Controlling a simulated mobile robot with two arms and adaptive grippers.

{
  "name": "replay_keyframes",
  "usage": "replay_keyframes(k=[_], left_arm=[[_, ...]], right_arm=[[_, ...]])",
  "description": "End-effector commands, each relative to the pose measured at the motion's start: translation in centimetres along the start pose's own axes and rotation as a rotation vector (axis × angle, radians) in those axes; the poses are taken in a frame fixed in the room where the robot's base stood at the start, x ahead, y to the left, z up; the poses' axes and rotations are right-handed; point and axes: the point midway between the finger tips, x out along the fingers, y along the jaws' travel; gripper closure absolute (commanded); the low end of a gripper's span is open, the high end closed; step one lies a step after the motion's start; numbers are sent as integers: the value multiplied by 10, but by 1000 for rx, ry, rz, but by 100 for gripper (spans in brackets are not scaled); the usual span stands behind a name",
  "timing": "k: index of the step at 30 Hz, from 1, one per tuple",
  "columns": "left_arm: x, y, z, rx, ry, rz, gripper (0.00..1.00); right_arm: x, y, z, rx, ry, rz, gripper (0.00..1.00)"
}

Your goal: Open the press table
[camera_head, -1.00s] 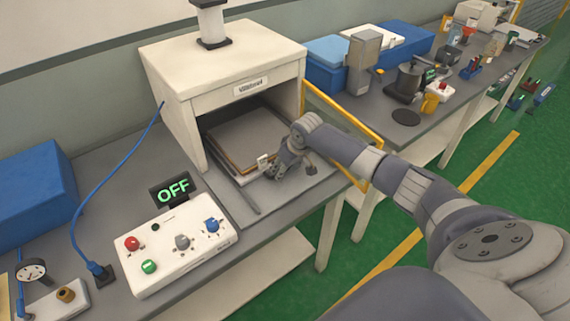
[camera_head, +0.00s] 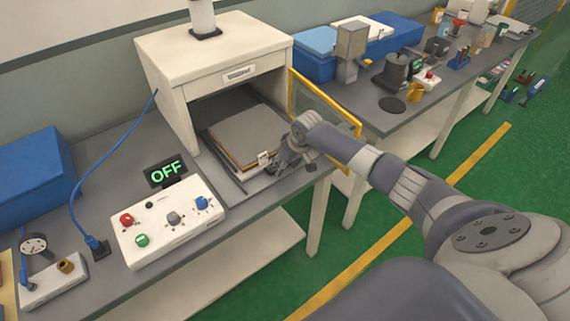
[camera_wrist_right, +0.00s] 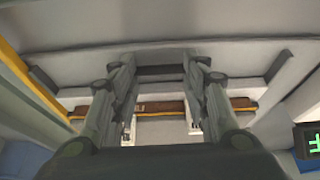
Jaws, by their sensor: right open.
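The press (camera_head: 212,52) is a cream box with an open front, standing on the grey bench. Its press table (camera_head: 222,168) sticks out of the front opening and carries a flat stack of grey and brown sheets (camera_head: 245,137). A small white bracket (camera_head: 263,158) shows at the table's front edge. My right gripper (camera_head: 278,163) is at this edge, beside the bracket. In the right wrist view my right gripper (camera_wrist_right: 158,95) has its fingers apart, with the brown-edged stack (camera_wrist_right: 160,107) beyond them. Whether the fingers touch the bracket cannot be told. My left gripper is out of view.
A white control box (camera_head: 170,222) with coloured knobs and an OFF display (camera_head: 165,171) stands at the left. A yellow-framed clear panel (camera_head: 325,105) stands right of the press. Blue boxes and tools fill the farther bench. Green floor (camera_head: 400,240) is open in front.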

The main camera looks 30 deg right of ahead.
Motion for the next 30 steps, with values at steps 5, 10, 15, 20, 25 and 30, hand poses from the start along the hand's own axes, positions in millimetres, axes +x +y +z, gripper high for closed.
replay_keyframes(k=[5, 10, 15, 20, 25, 30], left_arm=[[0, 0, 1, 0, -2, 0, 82], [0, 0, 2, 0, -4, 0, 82], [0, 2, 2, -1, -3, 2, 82], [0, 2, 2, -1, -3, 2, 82], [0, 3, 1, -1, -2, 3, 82], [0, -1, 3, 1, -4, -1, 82]], right_arm=[[0, 9, 3, 14, -7, 15, 35], [0, 6, 2, 10, -5, 9, 1], [0, 0, -1, 6, 1, -1, 0], [-1, -4, -3, 4, 6, -9, 0], [-1, -4, -4, 3, 8, -8, 0], [0, -1, -1, 3, 3, -2, 0]])
